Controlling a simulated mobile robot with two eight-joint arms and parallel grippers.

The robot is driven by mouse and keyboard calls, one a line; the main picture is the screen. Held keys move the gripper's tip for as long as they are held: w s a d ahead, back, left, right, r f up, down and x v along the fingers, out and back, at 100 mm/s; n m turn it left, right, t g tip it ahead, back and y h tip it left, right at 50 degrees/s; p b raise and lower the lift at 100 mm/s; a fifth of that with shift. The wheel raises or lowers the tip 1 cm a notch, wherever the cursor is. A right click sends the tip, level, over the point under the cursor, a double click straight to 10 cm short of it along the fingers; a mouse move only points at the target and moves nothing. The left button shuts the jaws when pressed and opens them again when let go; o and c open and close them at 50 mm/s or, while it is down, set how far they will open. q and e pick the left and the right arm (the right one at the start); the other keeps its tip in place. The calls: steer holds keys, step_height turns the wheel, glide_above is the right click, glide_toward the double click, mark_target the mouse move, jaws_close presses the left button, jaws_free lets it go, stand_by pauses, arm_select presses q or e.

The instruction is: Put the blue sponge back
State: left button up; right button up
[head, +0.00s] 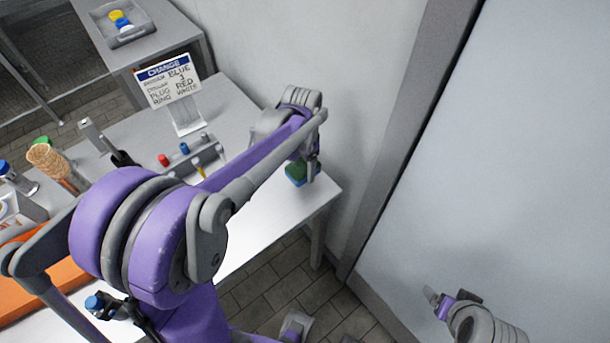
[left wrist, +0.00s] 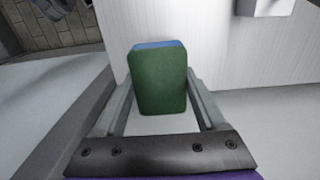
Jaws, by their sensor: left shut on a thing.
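The blue sponge with a green face (head: 297,174) is at the right end of the white table (head: 262,218). My left gripper (head: 309,160) reaches over the table from the left and is shut on the sponge. In the left wrist view the sponge (left wrist: 158,82) sits between the two fingers (left wrist: 160,98), green face toward the camera and a blue strip along its top. Whether the sponge touches the table is not clear. My right gripper (head: 452,299) is at the lower right, away from the table, and its jaws are too small to read.
A sign (head: 168,83) stands at the back of the table. A rack with coloured pegs (head: 186,152) is left of the sponge. A grey tray (head: 124,36) with yellow and blue things is on a far table. A wall and a large pale panel (head: 490,150) lie right.

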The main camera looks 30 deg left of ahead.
arm_select(q)
steer(key=shift+f, duration=2.75)
steer(key=shift+f+b, duration=0.2)
steer(key=shift+b, duration=0.15)
steer(key=o, duration=1.4)
steer(key=shift+w, duration=0.1)
steer(key=shift+r, duration=0.1)
